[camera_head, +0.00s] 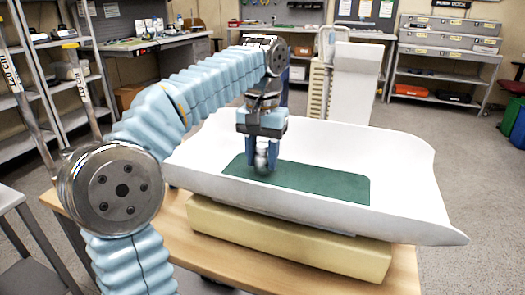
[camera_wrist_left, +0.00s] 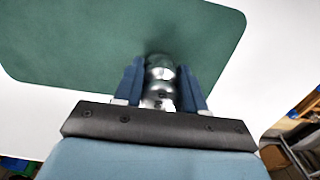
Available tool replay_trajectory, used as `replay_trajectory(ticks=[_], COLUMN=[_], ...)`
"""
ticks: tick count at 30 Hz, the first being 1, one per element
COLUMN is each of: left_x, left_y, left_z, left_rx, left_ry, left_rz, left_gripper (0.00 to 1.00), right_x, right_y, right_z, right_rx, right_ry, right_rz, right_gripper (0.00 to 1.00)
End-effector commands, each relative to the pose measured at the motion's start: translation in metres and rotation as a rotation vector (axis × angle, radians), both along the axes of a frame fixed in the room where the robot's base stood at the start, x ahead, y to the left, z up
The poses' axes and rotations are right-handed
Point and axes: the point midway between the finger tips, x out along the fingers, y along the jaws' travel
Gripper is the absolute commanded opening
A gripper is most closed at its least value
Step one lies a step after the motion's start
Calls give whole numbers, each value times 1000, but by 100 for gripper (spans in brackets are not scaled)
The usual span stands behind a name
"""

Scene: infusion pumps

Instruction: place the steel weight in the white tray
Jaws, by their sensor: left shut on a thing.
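The steel weight (camera_wrist_left: 160,72) is a shiny metal cylinder with a narrower neck, between the two blue fingers of my left gripper (camera_wrist_left: 160,88). My left gripper (camera_head: 264,152) is shut on the weight, which also shows small in the head view (camera_head: 262,160). The white tray (camera_head: 410,200) is a wide curved pan with a green mat (camera_head: 325,186) on its floor. The weight is over the left part of the mat. I cannot tell whether its base touches the mat. My right gripper is not in view.
The tray rests on a cream base (camera_head: 290,243) on a wooden table (camera_head: 190,235). A white column (camera_head: 355,80) stands behind the tray. Metal shelves (camera_head: 35,85) are at the left, and a drawer rack (camera_head: 445,55) is at the back right. The mat's right part is clear.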

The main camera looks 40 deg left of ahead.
Motion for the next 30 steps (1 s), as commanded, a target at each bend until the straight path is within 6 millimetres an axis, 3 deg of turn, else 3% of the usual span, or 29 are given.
replay_trajectory(ticks=[26, 27, 30], left_x=[0, 0, 0], left_y=[0, 0, 0], left_z=[-11, -9, -10], left_rx=[0, 0, 0], left_ry=[-1, -1, -1], left_rz=[0, 0, 0], left_gripper=[0, 46, 62], right_x=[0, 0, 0], right_y=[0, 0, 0], right_z=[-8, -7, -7], right_rx=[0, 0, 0], right_ry=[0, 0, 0], right_rz=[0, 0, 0], right_gripper=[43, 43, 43])
